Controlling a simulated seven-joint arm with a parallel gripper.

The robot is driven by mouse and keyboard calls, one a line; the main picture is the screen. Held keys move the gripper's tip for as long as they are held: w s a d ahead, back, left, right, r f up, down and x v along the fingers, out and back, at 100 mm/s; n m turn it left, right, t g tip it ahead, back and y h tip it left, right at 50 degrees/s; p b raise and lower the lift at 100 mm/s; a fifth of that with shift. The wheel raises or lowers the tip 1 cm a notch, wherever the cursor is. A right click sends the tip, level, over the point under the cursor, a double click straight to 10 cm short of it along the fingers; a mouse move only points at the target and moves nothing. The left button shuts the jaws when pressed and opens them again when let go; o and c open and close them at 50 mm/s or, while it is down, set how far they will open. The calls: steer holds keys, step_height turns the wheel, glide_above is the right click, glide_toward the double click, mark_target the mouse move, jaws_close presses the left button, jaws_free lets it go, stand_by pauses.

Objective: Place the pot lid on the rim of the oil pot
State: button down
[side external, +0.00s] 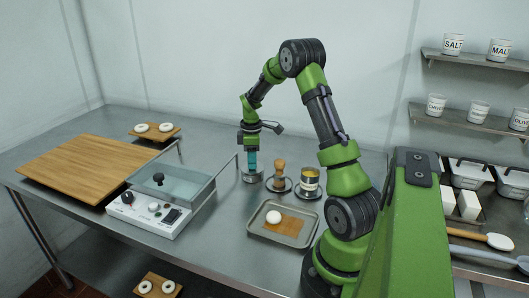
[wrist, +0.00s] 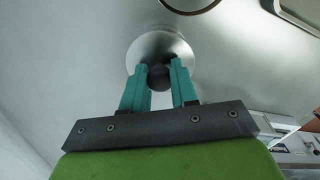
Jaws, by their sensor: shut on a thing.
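The pot lid is a round, shiny metal disc with a dark knob, seen in the wrist view (wrist: 146,51). My gripper (wrist: 160,76) has its two teal fingers closed around the knob from both sides. In the side external view my gripper (side external: 252,168) points straight down at the lid (side external: 254,179), which is low, close to the steel counter. Whether it touches the counter I cannot tell.

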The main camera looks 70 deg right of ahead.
steer(key=shift+f, duration=0.25)
steer(key=c, duration=0.9)
jaws_free()
steer(key=shift+f, duration=0.1)
step_height(320, 180, up, 12)
steer(key=w+a+r+m+t, duration=0.1)
steer(key=a+r+m+t, duration=0.1)
steer(key=a+r, duration=0.55)
steer(key=s+a+m+t, duration=0.1)
steer(key=s+a, duration=0.3)
steer(key=a, duration=0.4)
steer(key=s+a+m+t+y, duration=0.1)
steer(key=s+a+m+t, duration=0.1)
steer(key=a, duration=0.7)
steer(key=s+a+r+m+t+y, duration=0.1)
steer(key=s+a+m+t, duration=0.1)
steer(key=s+a, duration=0.4)
steer(key=shift+a+r+m, duration=0.1)
steer(key=shift+a+m, duration=0.8)
steer(key=shift+a, duration=0.75)
